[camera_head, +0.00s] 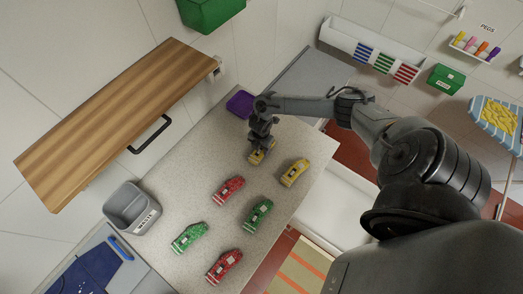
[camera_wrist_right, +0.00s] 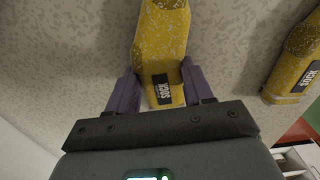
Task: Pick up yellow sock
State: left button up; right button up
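A yellow sock (camera_wrist_right: 160,40) with a black SOCK label lies on the speckled countertop (camera_head: 215,150). It also shows under my right gripper in the head view (camera_head: 262,157). My right gripper (camera_wrist_right: 160,80) has its purple fingers one on each side of the sock's labelled end, seemingly touching both sides. I cannot tell whether the sock is lifted off the surface. A second yellow sock (camera_head: 295,172) lies to the right; it also shows at the right edge of the wrist view (camera_wrist_right: 295,65). My left gripper is not in view.
Red socks (camera_head: 228,190) and green socks (camera_head: 258,215) lie nearer on the countertop. A purple item (camera_head: 240,103) is behind my right gripper. A grey bin (camera_head: 132,208) stands at the left, below a wooden shelf (camera_head: 115,120) with a black handle.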

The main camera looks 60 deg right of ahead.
jog(key=c, duration=0.5)
jog(key=shift+r, duration=0.15)
